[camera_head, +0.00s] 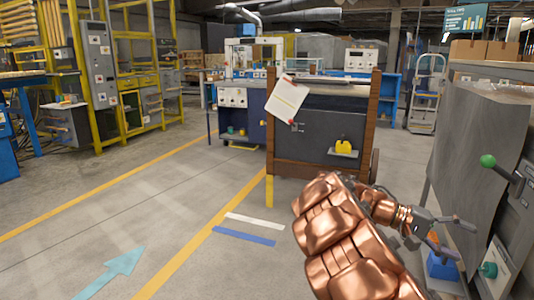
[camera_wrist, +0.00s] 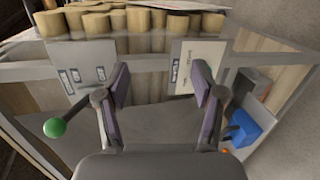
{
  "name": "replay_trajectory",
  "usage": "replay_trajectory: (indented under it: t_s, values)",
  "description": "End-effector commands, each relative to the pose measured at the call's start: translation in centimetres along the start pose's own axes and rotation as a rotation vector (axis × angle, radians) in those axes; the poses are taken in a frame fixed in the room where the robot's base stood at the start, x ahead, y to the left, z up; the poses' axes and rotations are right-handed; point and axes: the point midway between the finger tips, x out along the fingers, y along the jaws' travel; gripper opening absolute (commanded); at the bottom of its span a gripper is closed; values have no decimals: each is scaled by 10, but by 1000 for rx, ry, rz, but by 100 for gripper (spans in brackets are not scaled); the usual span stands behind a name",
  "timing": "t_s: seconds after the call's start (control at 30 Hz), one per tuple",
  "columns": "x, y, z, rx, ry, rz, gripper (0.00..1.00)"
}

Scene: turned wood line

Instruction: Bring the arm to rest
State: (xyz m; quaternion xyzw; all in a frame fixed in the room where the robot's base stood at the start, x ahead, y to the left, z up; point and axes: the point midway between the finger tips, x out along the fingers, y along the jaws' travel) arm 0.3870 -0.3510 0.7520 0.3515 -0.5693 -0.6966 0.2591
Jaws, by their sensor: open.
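My copper-coloured arm (camera_head: 350,245) reaches from the bottom of the head view toward the right. My gripper (camera_head: 462,238) is at its end, close to the grey machine on the right. In the wrist view my gripper (camera_wrist: 160,85) has its two fingers spread apart with nothing between them. Beyond the fingers is a grey panel with small labels. I cannot tell the exact gap between the fingers and the panel.
A green-knobbed lever (camera_head: 488,161) juts from the grey machine (camera_head: 480,130); the knob also shows in the wrist view (camera_wrist: 54,128). A blue object (camera_head: 440,266) sits below my gripper. Wooden cylinders (camera_wrist: 145,19) line the top. Open floor (camera_head: 150,200) lies left.

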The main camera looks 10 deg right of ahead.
Motion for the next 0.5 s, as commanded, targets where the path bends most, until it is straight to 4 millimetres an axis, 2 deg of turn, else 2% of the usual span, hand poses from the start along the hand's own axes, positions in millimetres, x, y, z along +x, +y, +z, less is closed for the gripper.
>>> replay_trajectory:
  t_s: [0.03,0.1,0.3,0.5]
  values:
    - [-5,27,15,0,-4,-34,68]
    - [-7,43,34,-4,-11,-85,68]
    - [-18,77,81,-26,-5,-244,68]
    - [-35,102,128,-63,21,-412,68]
